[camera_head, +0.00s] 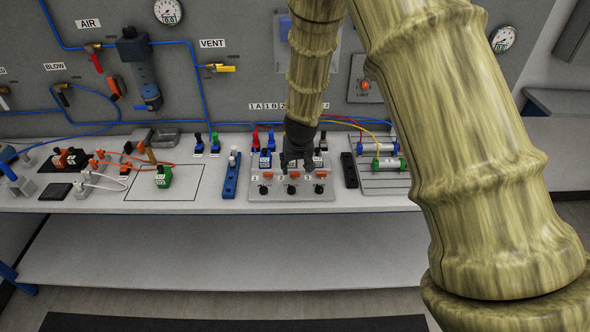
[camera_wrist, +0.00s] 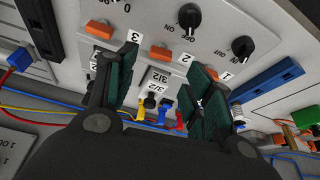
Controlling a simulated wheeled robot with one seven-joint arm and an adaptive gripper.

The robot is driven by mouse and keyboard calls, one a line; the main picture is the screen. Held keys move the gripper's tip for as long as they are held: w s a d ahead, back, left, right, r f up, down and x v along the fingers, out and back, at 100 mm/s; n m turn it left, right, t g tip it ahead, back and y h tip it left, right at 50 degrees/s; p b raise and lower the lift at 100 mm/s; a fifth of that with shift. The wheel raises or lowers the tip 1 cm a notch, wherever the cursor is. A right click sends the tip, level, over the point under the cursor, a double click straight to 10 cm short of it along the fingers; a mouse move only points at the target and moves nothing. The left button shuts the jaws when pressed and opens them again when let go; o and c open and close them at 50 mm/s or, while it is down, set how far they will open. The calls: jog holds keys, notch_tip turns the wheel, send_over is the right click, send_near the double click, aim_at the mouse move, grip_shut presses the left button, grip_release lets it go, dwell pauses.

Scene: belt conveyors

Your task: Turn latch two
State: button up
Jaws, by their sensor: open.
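Latch two is a small orange tab (camera_wrist: 161,53) beside the label 2 on a grey panel (camera_head: 258,197). It also shows in the head view (camera_head: 293,175), in the middle of a row of three. Latch one (camera_wrist: 211,73) and latch three (camera_wrist: 99,29) are orange tabs on either side. My gripper (camera_head: 297,165) hangs over the middle of the panel, just behind the row. In the wrist view its dark green pads stand apart, one either side of a white 3/2 valve block (camera_wrist: 155,83) behind latch two. I cannot tell whether they touch it. The right finger partly hides latch one.
Black knobs (camera_wrist: 189,17) sit in front of the latches. A blue block (camera_head: 231,177) stands left of the panel and a black block (camera_head: 349,170) right of it. Blue, yellow and red hoses run behind. The lower shelf (camera_head: 220,250) is clear.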

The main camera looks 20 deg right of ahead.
aim_at(295, 173)
jog(key=shift+p+x, duration=0.8)
jog(key=shift+x, duration=2.15)
